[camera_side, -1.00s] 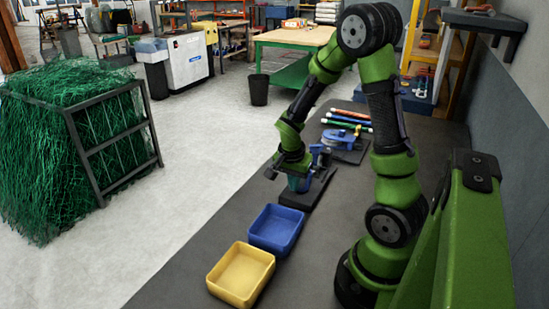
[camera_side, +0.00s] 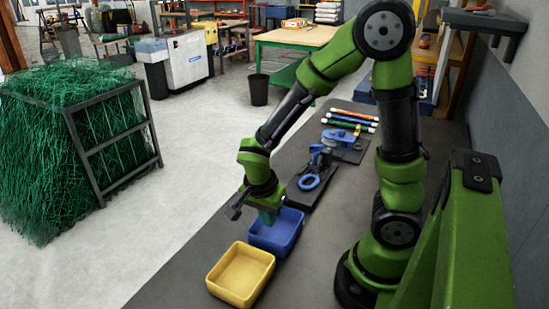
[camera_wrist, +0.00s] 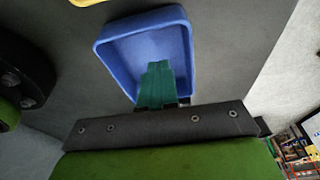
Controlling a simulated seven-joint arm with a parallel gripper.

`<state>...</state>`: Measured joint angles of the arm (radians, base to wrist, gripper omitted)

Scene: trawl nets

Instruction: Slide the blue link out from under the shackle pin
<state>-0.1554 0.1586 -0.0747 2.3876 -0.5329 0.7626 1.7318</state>
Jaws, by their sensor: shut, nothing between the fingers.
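A blue ring, which looks like the blue link (camera_side: 310,182), lies at the near end of a dark board (camera_side: 299,200) in the side view. A small upright dark-and-blue fitting (camera_side: 318,156), likely the shackle, stands just behind it. I cannot make out the pin or whether the ring still passes under it. My gripper (camera_side: 268,216) is shut and empty, with its teal fingers at the blue tray, apart from the ring. In the wrist view the shut fingers (camera_wrist: 157,72) point over the blue tray (camera_wrist: 110,66), whose visible floor is bare.
A yellow tray (camera_side: 214,280) sits in front of the blue tray. Behind the fitting, a blue clamp-like part (camera_side: 338,136) stands on another dark plate, with several coloured rods (camera_side: 350,121) beyond. The grey bench has free room right of the trays.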

